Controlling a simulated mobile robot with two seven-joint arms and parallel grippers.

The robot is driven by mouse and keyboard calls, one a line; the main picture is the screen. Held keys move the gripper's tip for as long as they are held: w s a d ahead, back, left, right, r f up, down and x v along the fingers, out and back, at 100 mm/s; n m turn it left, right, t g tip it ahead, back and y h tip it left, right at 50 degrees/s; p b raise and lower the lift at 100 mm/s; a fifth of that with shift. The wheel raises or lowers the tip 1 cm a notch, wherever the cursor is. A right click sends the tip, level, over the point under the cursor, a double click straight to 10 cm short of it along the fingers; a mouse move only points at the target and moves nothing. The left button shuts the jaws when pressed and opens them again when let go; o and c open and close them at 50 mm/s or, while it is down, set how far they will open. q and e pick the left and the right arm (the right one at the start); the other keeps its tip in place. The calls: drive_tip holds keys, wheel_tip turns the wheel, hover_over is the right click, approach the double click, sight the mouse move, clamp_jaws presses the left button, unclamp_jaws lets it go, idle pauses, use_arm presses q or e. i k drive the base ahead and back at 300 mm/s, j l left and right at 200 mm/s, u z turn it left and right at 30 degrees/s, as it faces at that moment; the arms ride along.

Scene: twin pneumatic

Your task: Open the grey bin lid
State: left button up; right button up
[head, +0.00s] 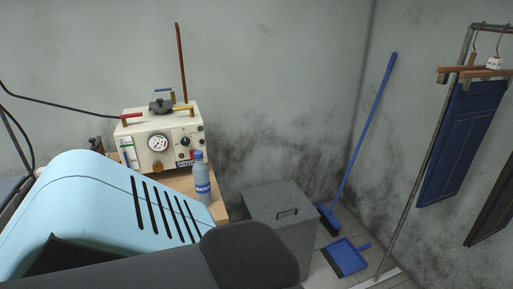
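The grey bin (296,236) stands on the floor near the back corner, right of the small wooden table. Its flat grey lid (262,203) lies level on top and looks closed. A handle (287,212) sits on the lid. A dark grey rounded shape at the bottom of the view hides the bin's lower left part. Neither of my grippers can be seen in the head view, so their distance from the lid does not show.
A wooden table (219,208) holds a cream gauge device (160,140) and a water bottle (201,180). A blue broom (366,128) and dustpan (345,257) are right of the bin. A clothes rack (421,184) stands farther right. A light blue slotted shape fills the lower left.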

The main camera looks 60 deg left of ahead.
sight(283, 204)
drive_tip(key=u, duration=1.75)
drive_tip(key=i+l+z, duration=0.1)
drive_tip(key=i+z, duration=0.25)
drive_tip(key=i, duration=0.5)
drive_tip(key=i+j+z, duration=0.2)
drive_tip(key=i+z, duration=0.2)
drive_tip(key=i, duration=0.45)
